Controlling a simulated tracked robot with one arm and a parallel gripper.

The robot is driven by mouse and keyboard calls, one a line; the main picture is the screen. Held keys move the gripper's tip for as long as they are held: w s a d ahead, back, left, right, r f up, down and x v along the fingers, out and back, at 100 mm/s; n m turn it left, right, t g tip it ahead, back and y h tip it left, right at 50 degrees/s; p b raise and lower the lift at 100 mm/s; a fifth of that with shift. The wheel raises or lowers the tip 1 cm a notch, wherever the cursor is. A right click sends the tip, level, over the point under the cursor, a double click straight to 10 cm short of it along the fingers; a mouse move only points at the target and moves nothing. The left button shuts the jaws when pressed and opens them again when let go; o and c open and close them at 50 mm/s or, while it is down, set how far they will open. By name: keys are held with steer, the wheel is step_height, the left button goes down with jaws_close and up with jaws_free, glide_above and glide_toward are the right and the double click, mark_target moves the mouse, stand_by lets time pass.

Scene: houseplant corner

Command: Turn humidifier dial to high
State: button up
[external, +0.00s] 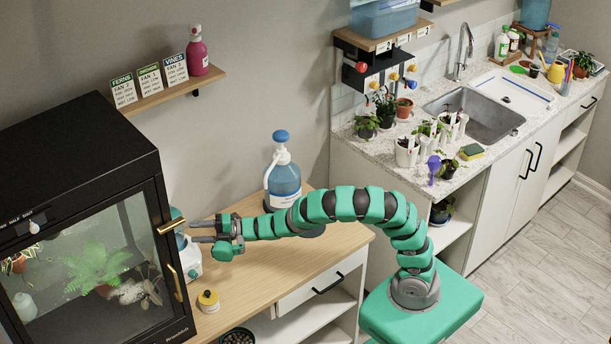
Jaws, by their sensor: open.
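The humidifier appears to be the white and teal device (191,264) on the wooden cabinet top, just right of the glass cabinet. My gripper (195,231) is open and reaches left across its upper part, with the two fingers apart. I cannot tell whether the fingers touch it. The dial cannot be made out; the gripper and the glass cabinet's edge hide part of the device.
A black glass-fronted plant cabinet (75,135) with a brass handle stands close left of my gripper. A blue pump bottle (284,180) stands behind my arm. A small yellow jar (208,300) sits in front of the humidifier. The wooden top (258,285) has free room to the right.

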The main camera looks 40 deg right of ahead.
steer(key=w+a+r+m+t+h+p, duration=0.1)
steer(key=w+a+r+m+t+p, duration=0.15)
steer(key=r+m+t, duration=0.45)
steer(key=m+g+h+p, duration=0.85)
steer(key=m+h, duration=0.55)
steer(key=m, duration=0.8)
glide_toward(195, 275)
steer(key=shift+t, duration=0.25)
steer(key=x, duration=0.8)
steer(key=shift+w+a+f, duration=0.1)
steer(key=shift+f, duration=0.2)
steer(key=c, duration=1)
